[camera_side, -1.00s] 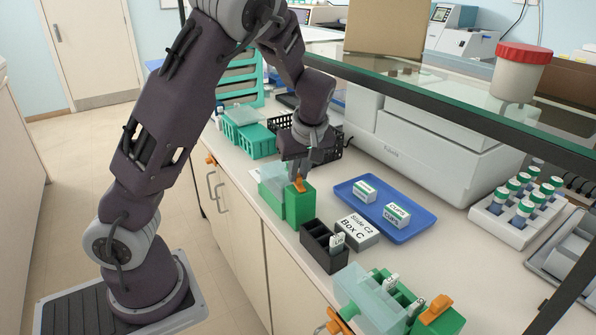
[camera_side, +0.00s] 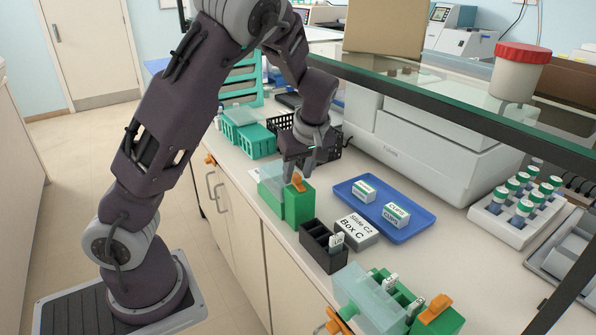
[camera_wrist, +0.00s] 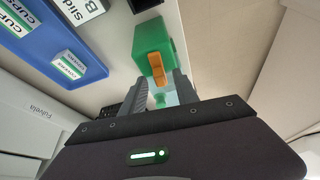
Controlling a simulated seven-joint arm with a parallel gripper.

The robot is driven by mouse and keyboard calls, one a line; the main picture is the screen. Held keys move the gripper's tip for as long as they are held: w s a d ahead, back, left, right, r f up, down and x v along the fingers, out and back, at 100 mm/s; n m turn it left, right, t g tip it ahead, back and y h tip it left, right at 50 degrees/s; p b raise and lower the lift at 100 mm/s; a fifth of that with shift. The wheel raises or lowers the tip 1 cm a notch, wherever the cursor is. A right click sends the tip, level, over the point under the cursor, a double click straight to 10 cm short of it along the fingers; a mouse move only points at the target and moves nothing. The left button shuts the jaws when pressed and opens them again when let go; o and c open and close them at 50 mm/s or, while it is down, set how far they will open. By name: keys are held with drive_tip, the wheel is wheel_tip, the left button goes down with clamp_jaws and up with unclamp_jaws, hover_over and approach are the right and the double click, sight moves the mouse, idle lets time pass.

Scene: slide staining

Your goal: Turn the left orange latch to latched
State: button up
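The left orange latch (camera_side: 297,182) sits on top of the left green block (camera_side: 299,205), at the end of a clear-lidded box (camera_side: 271,188). In the wrist view the latch (camera_wrist: 157,70) lies just ahead of the fingertips, roughly between their lines. My gripper (camera_side: 300,172) is above the block, pointing down, close to the latch. In the wrist view my gripper (camera_wrist: 161,84) has its two fingers apart, with nothing held between them. I cannot tell whether a finger touches the latch.
A second green station with an orange latch (camera_side: 436,309) stands at the front right. A black slide rack (camera_side: 322,247), a grey labelled box (camera_side: 357,230) and a blue tray (camera_side: 395,228) with small boxes are to the right. A black basket (camera_side: 332,148) stands behind my gripper.

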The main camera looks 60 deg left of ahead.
sight(303, 190)
drive_tip(key=v, duration=0.7)
drive_tip(key=s+d+r+m+t+h, duration=0.2)
drive_tip(key=s+d+r+m, duration=0.1)
drive_tip(key=s+d+m, duration=0.4)
drive_tip(key=s+d+r+m+t+h, duration=0.2)
drive_tip(key=s+d+m, duration=0.4)
drive_tip(key=s, duration=0.8)
drive_tip(key=r+m+t, duration=0.1)
drive_tip(key=m, duration=0.2)
drive_tip(key=shift+s+d+m, duration=0.15)
drive_tip(key=shift+d+m, duration=0.15)
drive_tip(key=shift+d, duration=0.1)
